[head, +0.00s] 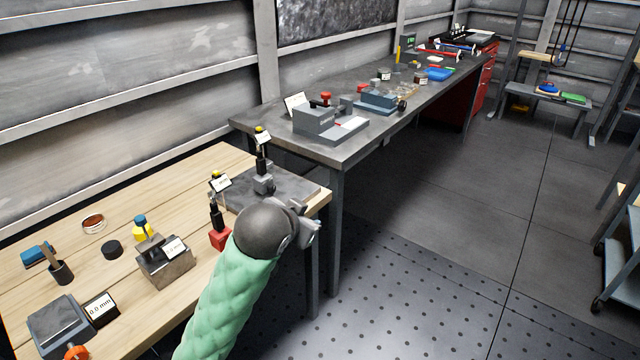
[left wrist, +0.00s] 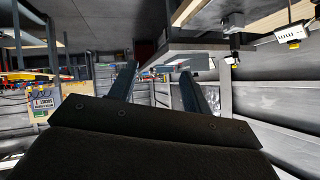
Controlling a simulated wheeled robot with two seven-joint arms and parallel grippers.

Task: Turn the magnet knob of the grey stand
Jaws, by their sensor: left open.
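The grey stand (head: 264,184) is a small grey block with a dark post, a white tag and a yellow-topped dial. It stands upright on a dark plate on the wooden bench. A similar red stand (head: 220,238) is to its left and nearer. My left gripper (head: 309,226) is to the right of and nearer than the grey stand, apart from it, by the bench's right edge. In the left wrist view its two fingers (left wrist: 158,88) are spread with nothing between them. Upside-down tagged dials show at the upper right there. The magnet knob cannot be made out. My right gripper is not in view.
The wooden bench (head: 150,190) also holds a metal block (head: 165,262), a black puck (head: 111,249) and a dark cup (head: 61,272). The dark plate (head: 295,185) is under the grey stand. A grey table (head: 345,150) with a vise-like fixture stands behind.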

